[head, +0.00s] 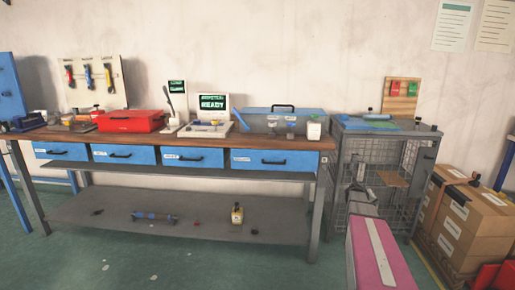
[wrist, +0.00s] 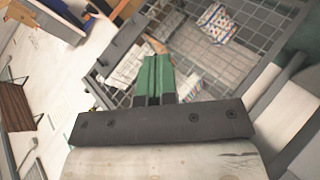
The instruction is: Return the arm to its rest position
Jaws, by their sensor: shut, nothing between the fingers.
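My gripper (wrist: 157,62) shows in the wrist view with its green fingers together and nothing between them. Beyond the fingers is the inside of a wire mesh cage, seen at a tilt. In the head view my arm reaches forward at the lower right, and its grey end is in front of the wire cage (head: 418,172). The fingers are too small to make out there. I cannot tell how far the fingertips are from the mesh.
A long workbench (head: 180,139) with blue drawers stands left of the cage. Cardboard boxes (head: 465,225) stand at right. The floor before the bench is mostly clear.

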